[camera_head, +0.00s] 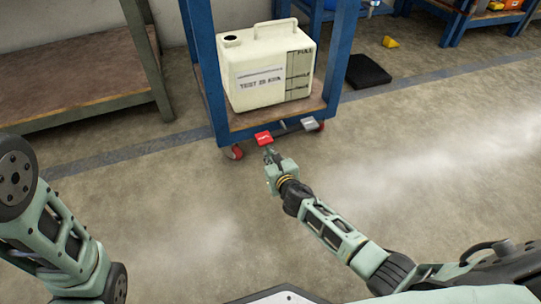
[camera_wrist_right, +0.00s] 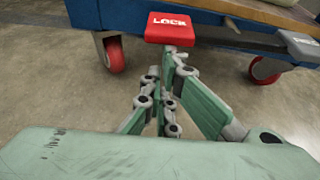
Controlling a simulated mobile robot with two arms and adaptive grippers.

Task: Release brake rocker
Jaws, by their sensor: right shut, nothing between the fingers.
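The brake rocker's red pedal (camera_head: 264,138) sticks out at the lower front of a blue cart (camera_head: 214,78); in the wrist view the pedal (camera_wrist_right: 171,27) reads "LOCK". A grey pedal (camera_head: 309,124) sits to its right, also at the right edge of the wrist view (camera_wrist_right: 298,44); its lettering is too unclear to read. My right gripper (camera_head: 270,153) is shut and empty. Its fingertips (camera_wrist_right: 172,53) are just in front of and below the red pedal; I cannot tell whether they touch it. My left gripper is out of view.
A cream jerrycan (camera_head: 265,70) stands on the cart's lower shelf. Red caster wheels (camera_wrist_right: 114,54) flank the pedals. A green-framed bench (camera_head: 75,75) stands at the left. A black mat (camera_head: 368,71) and a yellow object (camera_head: 390,42) lie on the floor. The floor in front is clear, with haze.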

